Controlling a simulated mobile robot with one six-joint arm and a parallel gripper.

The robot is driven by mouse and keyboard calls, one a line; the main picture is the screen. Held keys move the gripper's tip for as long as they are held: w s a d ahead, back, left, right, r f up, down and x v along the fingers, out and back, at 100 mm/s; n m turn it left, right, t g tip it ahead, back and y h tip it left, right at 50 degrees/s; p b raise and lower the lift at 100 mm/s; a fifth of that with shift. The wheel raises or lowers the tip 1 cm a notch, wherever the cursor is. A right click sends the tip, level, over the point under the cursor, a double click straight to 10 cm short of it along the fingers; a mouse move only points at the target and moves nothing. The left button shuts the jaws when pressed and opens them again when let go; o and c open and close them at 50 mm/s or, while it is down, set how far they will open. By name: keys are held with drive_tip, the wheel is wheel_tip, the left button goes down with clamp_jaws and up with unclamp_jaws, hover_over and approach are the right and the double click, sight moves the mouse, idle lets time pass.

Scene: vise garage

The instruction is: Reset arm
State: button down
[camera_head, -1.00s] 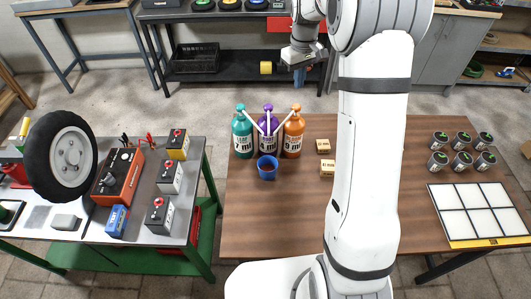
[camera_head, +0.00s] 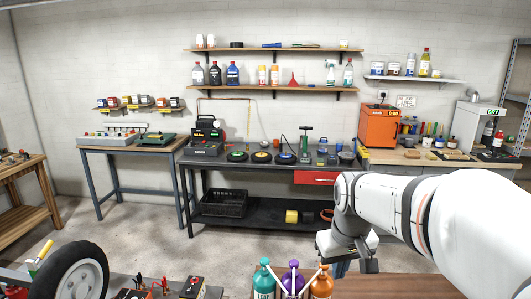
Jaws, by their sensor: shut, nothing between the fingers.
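My arm comes in from the right edge of the head view and bends down at the wrist. My gripper (camera_head: 341,268) hangs at its end, fingers pointing down, shut and empty. It is just right of the tops of three bottles, one teal (camera_head: 264,280), one purple (camera_head: 293,279) and one orange (camera_head: 321,284). The bottles are cut off by the bottom edge of the picture. I cannot tell how far the gripper is from them in depth.
Part of the wooden table (camera_head: 390,287) shows at the bottom. A black wheel (camera_head: 75,272) stands at lower left. A dark workbench (camera_head: 262,164), a blue-framed bench (camera_head: 128,148) and wall shelves (camera_head: 270,50) line the back. The floor (camera_head: 150,225) between is mostly clear.

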drive_tip(key=s+f+m+t+b, duration=0.1)
drive_tip(key=s+f, duration=0.3)
drive_tip(key=s, duration=0.9)
drive_tip(key=shift+s+a+m+b, duration=0.3)
drive_tip(key=shift+a+m, duration=0.05)
drive_tip(key=shift+m, duration=0.15)
